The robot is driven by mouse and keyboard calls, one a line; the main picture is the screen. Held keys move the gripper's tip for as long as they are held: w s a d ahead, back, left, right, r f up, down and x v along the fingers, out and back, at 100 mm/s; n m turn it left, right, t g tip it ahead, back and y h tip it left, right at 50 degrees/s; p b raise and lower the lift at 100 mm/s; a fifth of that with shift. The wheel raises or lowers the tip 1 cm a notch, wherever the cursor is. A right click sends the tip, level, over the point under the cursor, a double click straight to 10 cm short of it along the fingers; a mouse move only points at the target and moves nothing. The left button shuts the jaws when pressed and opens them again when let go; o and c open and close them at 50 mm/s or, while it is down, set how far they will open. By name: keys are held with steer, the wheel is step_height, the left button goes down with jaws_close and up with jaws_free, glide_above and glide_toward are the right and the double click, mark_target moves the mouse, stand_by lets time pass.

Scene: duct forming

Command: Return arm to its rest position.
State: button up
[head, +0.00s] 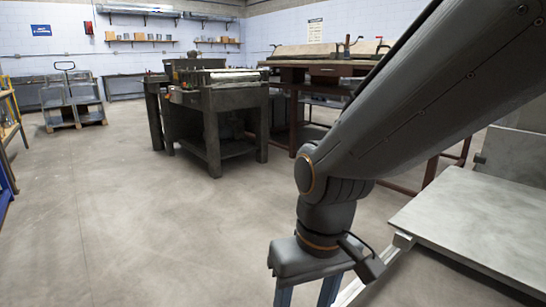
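My gripper (306,292) hangs at the bottom of the head view, pointing down, under my dark grey arm, which comes in from the upper right. Two bluish fingers show below its grey body with a clear gap between them. Their tips are cut off by the lower picture edge. I see no object between the visible parts of the fingers.
A light metal table (470,222) lies close at right. A dark machine bench (212,105) stands ahead, with a brown workbench (300,75) behind my arm. Wire carts (72,100) stand back left, and a yellow-railed rack (8,130) at the left edge. The concrete floor at left is clear.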

steer(key=s+d+r+m+p, duration=0.1)
steer(key=d+r+m+p, duration=0.1)
steer(key=d+r+p, duration=0.5)
steer(key=s+d+r+m+h+p, duration=0.1)
steer(key=d+r+m+p, duration=0.1)
steer(key=d+r+p, duration=0.5)
steer(key=shift+d+r+p, duration=0.15)
steer(key=shift+r+p, duration=1.95)
steer(key=shift+p, duration=2.2)
